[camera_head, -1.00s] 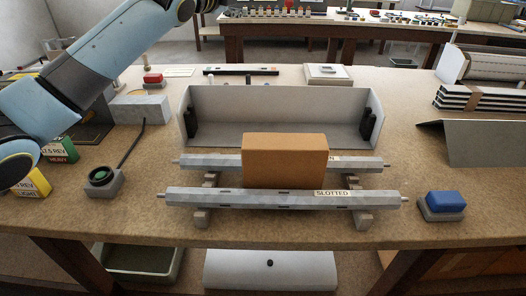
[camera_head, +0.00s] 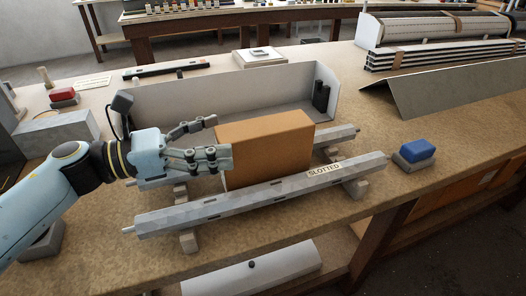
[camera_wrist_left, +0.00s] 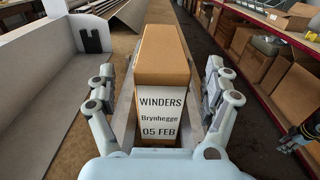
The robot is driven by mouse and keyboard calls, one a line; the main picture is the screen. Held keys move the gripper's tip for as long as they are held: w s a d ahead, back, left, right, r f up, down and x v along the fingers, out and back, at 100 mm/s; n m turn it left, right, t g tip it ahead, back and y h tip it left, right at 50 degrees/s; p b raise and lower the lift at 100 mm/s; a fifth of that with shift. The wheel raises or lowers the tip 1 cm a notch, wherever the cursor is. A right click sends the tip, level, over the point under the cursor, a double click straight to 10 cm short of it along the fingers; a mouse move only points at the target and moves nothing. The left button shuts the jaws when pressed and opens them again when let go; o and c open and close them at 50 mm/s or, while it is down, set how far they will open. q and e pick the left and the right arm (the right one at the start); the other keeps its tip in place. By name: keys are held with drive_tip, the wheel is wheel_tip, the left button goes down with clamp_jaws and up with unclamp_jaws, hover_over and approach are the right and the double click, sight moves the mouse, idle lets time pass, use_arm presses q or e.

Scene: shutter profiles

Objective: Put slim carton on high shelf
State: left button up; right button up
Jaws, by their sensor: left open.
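In the left wrist view the carton (camera_wrist_left: 162,62) shows a white label reading WINDERS, Brynhegge, 05 FEB. My left gripper (camera_head: 214,140) is open at the carton's left end, one finger on its near side and one on its far side. In the left wrist view the fingers (camera_wrist_left: 160,85) stand apart on both sides of the carton with gaps.
The near profile (camera_head: 260,194) is marked SLOTTED and rests on small blocks. The white housing (camera_head: 180,100) stands close behind. A blue block (camera_head: 417,149) is to the right. A red-framed rack (camera_wrist_left: 262,22) with cartons shows at the right of the wrist view.

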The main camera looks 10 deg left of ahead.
sight(249, 128)
use_arm(q)
drive_tip(key=shift+w+d, duration=0.35)
drive_tip(key=shift+d, duration=0.15)
drive_tip(key=p+x, duration=0.2)
drive_tip(key=x, duration=0.3)
drive_tip(key=shift+s, duration=0.15)
drive_tip(key=shift+d, duration=0.1)
drive_tip(key=shift+f, duration=0.1)
use_arm(e)
drive_tip(key=r, duration=0.1)
drive_tip(key=a+r, duration=0.1)
drive_tip(key=shift+w+a+r, duration=0.1)
drive_tip(key=shift+a+r, duration=0.2)
use_arm(q)
drive_tip(key=c, duration=1.6)
drive_tip(key=shift+c, duration=0.2)
use_arm(e)
drive_tip(key=shift+d, duration=0.2)
